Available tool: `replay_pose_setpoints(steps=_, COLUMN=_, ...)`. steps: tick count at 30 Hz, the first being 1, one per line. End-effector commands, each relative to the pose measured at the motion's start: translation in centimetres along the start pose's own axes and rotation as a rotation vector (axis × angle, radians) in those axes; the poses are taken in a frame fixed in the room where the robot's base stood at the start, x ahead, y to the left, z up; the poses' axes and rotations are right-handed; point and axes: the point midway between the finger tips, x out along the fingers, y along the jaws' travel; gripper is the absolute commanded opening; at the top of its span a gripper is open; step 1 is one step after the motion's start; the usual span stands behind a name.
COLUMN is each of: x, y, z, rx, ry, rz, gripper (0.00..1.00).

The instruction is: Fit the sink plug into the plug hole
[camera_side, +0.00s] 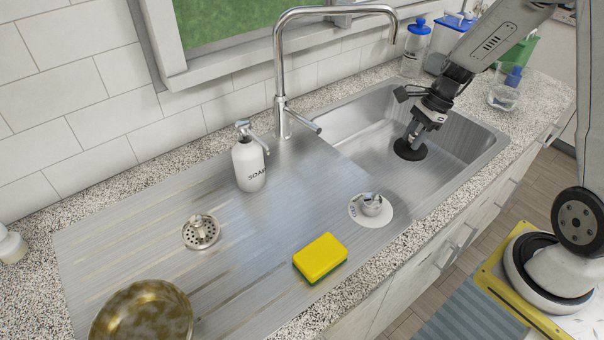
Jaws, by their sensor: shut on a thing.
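The black round sink plug (409,150) is in the sink basin (352,128), low over its floor. My gripper (414,139) reaches down into the basin from the upper right and is shut on the top of the plug. The plug looks roughly level. The plug hole does not show; the plug and gripper may be covering it. I cannot tell whether the plug touches the basin floor or sits in the hole.
On the drainboard are a metal strainer (201,232), a soap bottle (248,165), a yellow sponge (320,257), a small metal item on a white disc (356,213) and a stained bowl (142,313). The tall tap (281,75) stands behind. The basin is otherwise clear.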

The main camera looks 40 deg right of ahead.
Motion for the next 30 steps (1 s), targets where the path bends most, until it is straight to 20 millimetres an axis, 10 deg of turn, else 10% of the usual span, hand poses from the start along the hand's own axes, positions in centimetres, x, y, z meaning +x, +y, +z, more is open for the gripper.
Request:
replay_pose_setpoints(steps=15, x=9.8, y=0.0, z=-4.0, rx=0.002, ry=0.0, rz=0.002, gripper=0.0)
replay_pose_setpoints(steps=30, x=11.8, y=-0.1, z=-4.9, rx=0.0, ry=0.001, rz=-0.001, gripper=0.0)
